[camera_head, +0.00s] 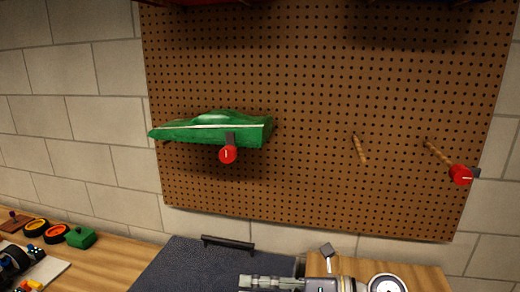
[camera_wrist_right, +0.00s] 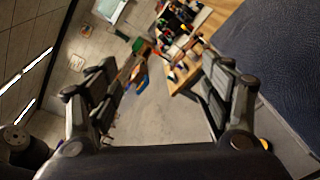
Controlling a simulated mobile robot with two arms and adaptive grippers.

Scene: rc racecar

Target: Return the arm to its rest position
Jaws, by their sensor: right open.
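My right gripper (camera_wrist_right: 160,92) is open in the wrist view, with its two fingers wide apart and nothing between them. In the head view my right arm lies along the bottom edge, and part of its gripper (camera_head: 268,283) shows there, pointing left, in front of the pegboard and low by the work surface. My left gripper is in neither view.
A green car body (camera_head: 212,130) hangs on the brown pegboard (camera_head: 320,90). Red-tipped items (camera_head: 460,174) and a bare peg (camera_head: 360,150) stick out. A dark mat (camera_head: 185,265) covers the wooden bench (camera_head: 85,275); car parts lie left, including a green block (camera_head: 80,238).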

